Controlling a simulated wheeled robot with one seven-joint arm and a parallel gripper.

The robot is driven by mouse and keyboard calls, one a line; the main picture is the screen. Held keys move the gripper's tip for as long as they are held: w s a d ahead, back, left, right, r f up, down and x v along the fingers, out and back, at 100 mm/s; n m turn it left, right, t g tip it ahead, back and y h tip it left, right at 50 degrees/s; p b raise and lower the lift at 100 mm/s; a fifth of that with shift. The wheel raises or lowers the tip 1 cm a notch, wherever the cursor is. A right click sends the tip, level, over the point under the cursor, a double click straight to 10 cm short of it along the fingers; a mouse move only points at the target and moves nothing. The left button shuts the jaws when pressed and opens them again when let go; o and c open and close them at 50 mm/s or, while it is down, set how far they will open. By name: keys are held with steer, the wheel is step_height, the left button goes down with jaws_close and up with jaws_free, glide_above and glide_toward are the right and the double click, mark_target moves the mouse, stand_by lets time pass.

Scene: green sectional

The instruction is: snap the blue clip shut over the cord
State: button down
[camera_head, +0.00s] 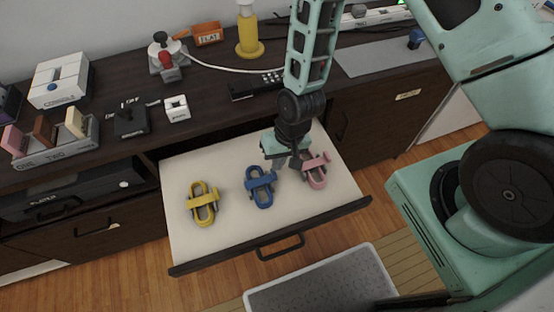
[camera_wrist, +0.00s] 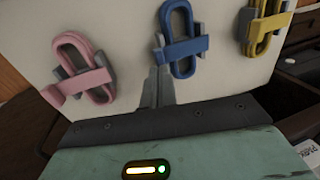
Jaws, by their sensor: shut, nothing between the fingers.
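The blue clip (camera_head: 260,186) lies in the open drawer (camera_head: 222,232), between a yellow clip (camera_head: 203,204) and a pink clip (camera_head: 316,171). It is a rounded loop with a flat bar across it and a grey part at one side. I cannot tell whether it is open or closed. My gripper (camera_head: 296,162) is shut and empty, pointing down between the blue and pink clips. In the wrist view, its fingertips (camera_wrist: 159,72) are just left of the blue clip (camera_wrist: 180,40); I cannot tell whether they touch it. No separate cord shows at the blue clip.
A white cable (camera_head: 215,68) runs across the dark countertop behind. The pink clip (camera_wrist: 80,70) is close to my gripper. The drawer's front left is clear.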

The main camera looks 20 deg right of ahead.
steer(key=shift+d+f+b, duration=0.3)
steer(key=shift+d+f, duration=0.1)
steer(key=shift+f, duration=0.3)
steer(key=shift+d+f+b, duration=0.25)
steer(key=shift+d+f, duration=0.1)
steer(key=shift+f, duration=0.3)
